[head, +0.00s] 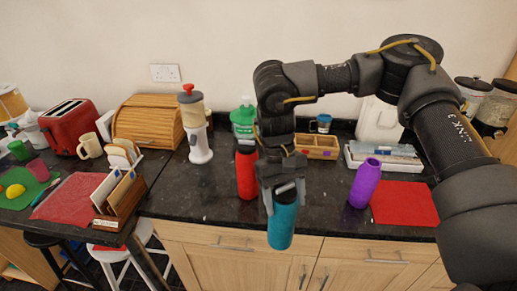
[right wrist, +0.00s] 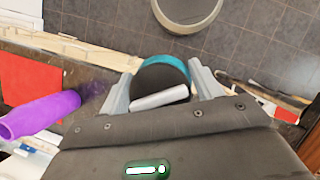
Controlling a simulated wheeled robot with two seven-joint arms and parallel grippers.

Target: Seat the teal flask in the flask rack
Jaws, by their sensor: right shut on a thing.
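The teal flask (head: 282,226) hangs upright in my right gripper (head: 284,195), in front of the counter's front edge in the head view. The right gripper is shut around its upper part. In the right wrist view the flask's teal rim (right wrist: 168,62) and a pale cap piece show between the two fingers (right wrist: 163,90). No flask rack can be made out for certain. A low wooden box with compartments (head: 318,147) stands at the back of the counter, behind the gripper and partly hidden by the arm. My left gripper is not in view.
A red flask (head: 246,175) stands just left behind the gripper. A purple flask (head: 364,184) stands to the right, beside a red mat (head: 404,204). A round stool seat (right wrist: 187,14) shows below.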

